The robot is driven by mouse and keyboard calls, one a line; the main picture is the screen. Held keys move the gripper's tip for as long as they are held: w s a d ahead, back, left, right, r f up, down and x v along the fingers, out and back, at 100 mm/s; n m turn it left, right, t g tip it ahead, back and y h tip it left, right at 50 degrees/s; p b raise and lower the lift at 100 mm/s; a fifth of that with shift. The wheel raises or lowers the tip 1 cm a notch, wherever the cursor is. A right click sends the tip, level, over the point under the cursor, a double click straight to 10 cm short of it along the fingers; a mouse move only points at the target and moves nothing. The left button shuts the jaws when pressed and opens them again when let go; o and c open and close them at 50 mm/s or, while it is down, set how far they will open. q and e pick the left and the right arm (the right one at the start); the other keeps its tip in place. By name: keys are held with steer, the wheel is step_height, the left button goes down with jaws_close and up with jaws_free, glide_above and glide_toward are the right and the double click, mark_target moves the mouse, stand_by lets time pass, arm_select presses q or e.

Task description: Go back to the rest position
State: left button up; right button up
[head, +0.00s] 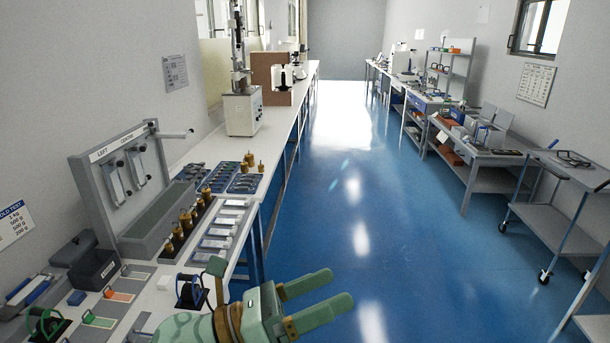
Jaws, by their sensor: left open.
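My left gripper (318,297) is at the bottom middle of the head view. Its two green fingers point to the right and stand apart, with nothing between them. It is over the blue floor (380,235), just right of the left workbench's front edge. My right gripper is not in view.
The left workbench (283,120) carries a grey panel with two hanging testers (125,175), brass pieces (186,219), a tray of metal blocks (222,230) and a tall test stand (242,112). A wheeled cart (545,218) and benches (485,157) line the right. The aisle between is clear.

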arm_select(q)
steer(key=w+a+f+n+t+y, duration=0.25)
steer(key=a+n+t+y, duration=0.55)
steer(key=n, duration=0.6)
steer(key=w+a+f+n+t+y, duration=0.25)
steer(key=a+n+t+y, duration=0.25)
steer(key=a+n+y, duration=0.6)
steer(key=s+a+f+n+g+y, duration=0.3)
steer(key=s+a+f+n+g, duration=0.35)
steer(key=s+f, duration=0.25)
steer(key=s+a+f+n+g+y, duration=0.2)
steer(key=s+a+f+n+g, duration=0.5)
steer(key=f, duration=0.3)
steer(key=s+d+f+g+h+b, duration=0.1)
steer(key=s+d+f+b, duration=0.15)
steer(key=f, duration=0.95)
steer(key=s+d+f+g+h+b, duration=0.1)
steer(key=s+f+b, duration=0.15)
steer(key=f, duration=0.85)
steer(key=s+d+f+g+h+b, duration=0.1)
steer(key=s+d+f, duration=0.15)
steer(key=f, duration=0.95)
steer(key=s+f+n+g+h+b, duration=0.1)
steer(key=s+f+n+g+b, duration=0.1)
steer(key=s+f, duration=1.4)
steer(key=s+a+n+b, duration=0.1)
steer(key=s+b, duration=0.1)
steer(key=s, duration=0.1)
steer(key=shift+f, duration=0.4)
steer(key=shift+s, duration=0.1)
